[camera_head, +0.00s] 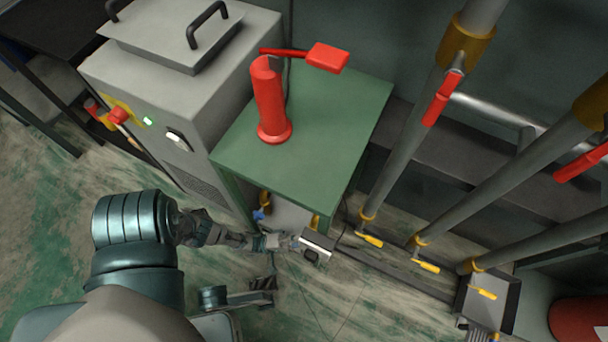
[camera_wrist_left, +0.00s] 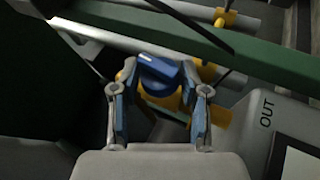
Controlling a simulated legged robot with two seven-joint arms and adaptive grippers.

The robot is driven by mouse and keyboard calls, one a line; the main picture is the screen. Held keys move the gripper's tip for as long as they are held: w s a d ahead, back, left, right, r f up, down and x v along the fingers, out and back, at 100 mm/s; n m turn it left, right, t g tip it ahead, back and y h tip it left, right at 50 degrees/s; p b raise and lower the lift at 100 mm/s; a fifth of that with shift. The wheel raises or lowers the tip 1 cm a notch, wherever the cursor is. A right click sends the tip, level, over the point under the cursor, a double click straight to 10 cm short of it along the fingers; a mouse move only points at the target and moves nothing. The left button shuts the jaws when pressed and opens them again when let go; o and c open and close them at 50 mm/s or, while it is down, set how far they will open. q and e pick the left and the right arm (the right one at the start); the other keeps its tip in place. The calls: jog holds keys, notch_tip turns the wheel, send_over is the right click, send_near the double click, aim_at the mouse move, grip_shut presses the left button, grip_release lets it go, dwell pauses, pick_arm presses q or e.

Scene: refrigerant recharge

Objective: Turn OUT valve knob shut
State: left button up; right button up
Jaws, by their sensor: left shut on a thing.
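The blue valve knob (camera_wrist_left: 158,72) sits on a yellow valve body (camera_wrist_left: 166,98) in the left wrist view. My left gripper (camera_wrist_left: 165,80) has its two fingers on either side of this knob and is shut on it. A grey housing marked OUT (camera_wrist_left: 267,112) lies just right of the fingers. In the head view my left gripper (camera_head: 290,241) reaches in low beside the green table, and its fingertips are too small to make out. A small blue part (camera_head: 259,214) shows below the table edge; I cannot tell whether it is the same knob. My right gripper is not in view.
The green table (camera_head: 330,125) carries a red cylinder (camera_head: 270,100) with a red lever. A grey cabinet (camera_head: 190,80) stands to its left. Grey pipes with yellow and red handles (camera_head: 440,98) stand to the right. The table's green edge bar (camera_wrist_left: 215,48) crosses above the knob.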

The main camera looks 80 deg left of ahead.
pick_arm(q)
jog(key=shift+s+f, duration=0.25)
jog(key=shift+f, duration=0.1)
jog(key=o, duration=0.9)
jog(key=shift+o, duration=0.8)
jog(key=shift+w, duration=0.1)
jog(key=shift+r, duration=0.1)
